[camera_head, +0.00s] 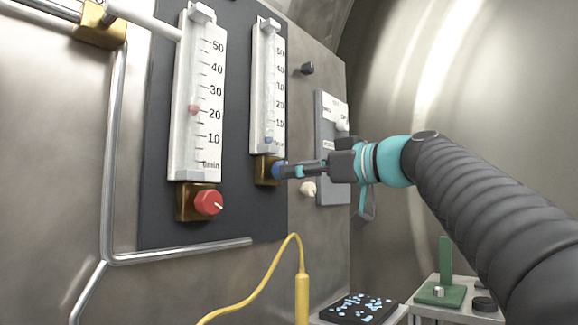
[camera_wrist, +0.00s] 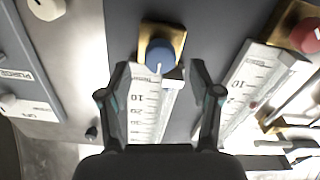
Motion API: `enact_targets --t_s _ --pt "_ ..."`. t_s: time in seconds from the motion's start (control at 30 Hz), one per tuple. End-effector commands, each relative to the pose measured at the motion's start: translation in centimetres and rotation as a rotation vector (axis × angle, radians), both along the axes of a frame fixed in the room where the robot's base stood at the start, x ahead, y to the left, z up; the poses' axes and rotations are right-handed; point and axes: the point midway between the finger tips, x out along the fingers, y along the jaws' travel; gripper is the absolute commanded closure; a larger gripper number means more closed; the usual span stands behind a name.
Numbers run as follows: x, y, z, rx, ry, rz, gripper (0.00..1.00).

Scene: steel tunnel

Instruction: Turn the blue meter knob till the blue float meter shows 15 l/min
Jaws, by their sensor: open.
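The blue float meter (camera_head: 267,85) is the right-hand of two white scales on a dark panel. In the wrist view my gripper (camera_wrist: 160,68) is open, one finger on each side of the knob, with gaps between. Whether the fingertips reach past its face is unclear.
A white knob (camera_head: 307,189), a black knob (camera_head: 307,68) and a grey switch box (camera_head: 328,105) are to the right. A yellow cable (camera_head: 265,285) hangs below.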

Motion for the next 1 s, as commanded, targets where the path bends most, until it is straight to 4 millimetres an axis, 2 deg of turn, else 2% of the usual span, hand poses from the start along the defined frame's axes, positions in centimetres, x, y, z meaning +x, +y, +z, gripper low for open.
enact_targets --t_s 0.1,0.23,0.6,0.83,0.87,1.0 --pt "1.0 1.3 0.1 -0.001 0.002 0.003 0.36" --pt "1.6 2.0 0.1 0.000 0.000 0.001 0.36" --pt "1.8 2.3 0.0 0.000 0.000 0.000 0.36" --pt "1.8 2.3 0.0 0.000 0.000 0.000 0.94" --pt "1.8 2.3 0.0 0.000 0.000 0.000 0.96" --pt "1.8 2.3 0.0 0.001 0.002 0.000 0.96"
